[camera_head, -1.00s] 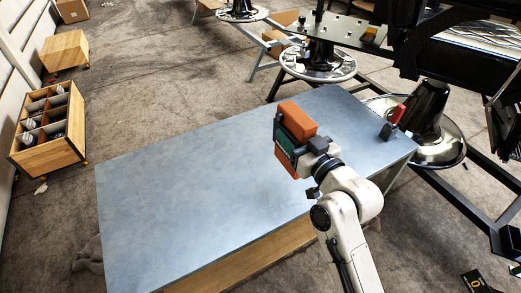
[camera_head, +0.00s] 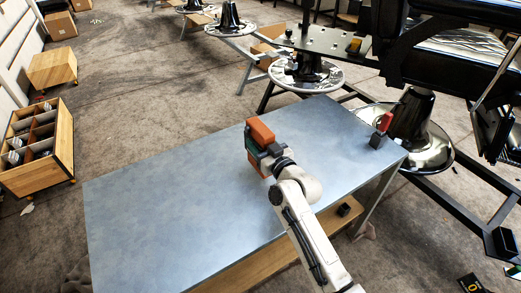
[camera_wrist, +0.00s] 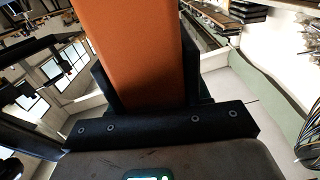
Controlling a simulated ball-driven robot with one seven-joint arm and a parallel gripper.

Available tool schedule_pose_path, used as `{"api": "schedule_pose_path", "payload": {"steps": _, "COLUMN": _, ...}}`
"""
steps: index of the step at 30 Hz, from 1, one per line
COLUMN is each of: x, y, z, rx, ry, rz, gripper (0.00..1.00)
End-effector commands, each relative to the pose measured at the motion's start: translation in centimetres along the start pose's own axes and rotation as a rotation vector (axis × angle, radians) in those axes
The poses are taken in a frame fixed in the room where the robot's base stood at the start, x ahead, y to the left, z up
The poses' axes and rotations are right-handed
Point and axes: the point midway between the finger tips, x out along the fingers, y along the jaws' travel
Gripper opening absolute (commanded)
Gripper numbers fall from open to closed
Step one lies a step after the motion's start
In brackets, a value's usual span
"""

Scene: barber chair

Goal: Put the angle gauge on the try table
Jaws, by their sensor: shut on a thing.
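My gripper (camera_head: 262,156) is shut on a long orange block (camera_head: 260,131), which seems to be the angle gauge. In the wrist view the block (camera_wrist: 130,45) stands between the dark jaws (camera_wrist: 155,110). I cannot tell for sure which surface is the try table.
A red-handled tool with a dark base (camera_head: 381,128) stands at the tabletop's right corner. The black chair (camera_head: 440,60) and its round chrome base (camera_head: 430,145) are beyond it. Wooden boxes (camera_head: 40,150) stand at the left. The tabletop's left half is bare.

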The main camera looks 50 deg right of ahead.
Motion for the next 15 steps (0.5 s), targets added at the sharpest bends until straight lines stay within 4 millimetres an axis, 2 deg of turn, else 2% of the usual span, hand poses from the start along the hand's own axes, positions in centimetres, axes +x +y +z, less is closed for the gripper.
{"api": "schedule_pose_path", "payload": {"steps": 1, "x": -0.1, "y": 0.1, "z": 1.3, "rx": 0.002, "ry": -0.001, "rz": 0.002, "gripper": 0.02}}
{"api": "schedule_pose_path", "payload": {"steps": 4, "x": -0.1, "y": 0.0, "z": 2.2, "rx": 0.001, "ry": -0.001, "rz": 0.001, "gripper": 0.02}}
{"api": "schedule_pose_path", "payload": {"steps": 15, "x": -0.1, "y": 0.0, "z": 2.4, "rx": 0.0, "ry": -0.001, "rz": 0.0, "gripper": 0.02}}
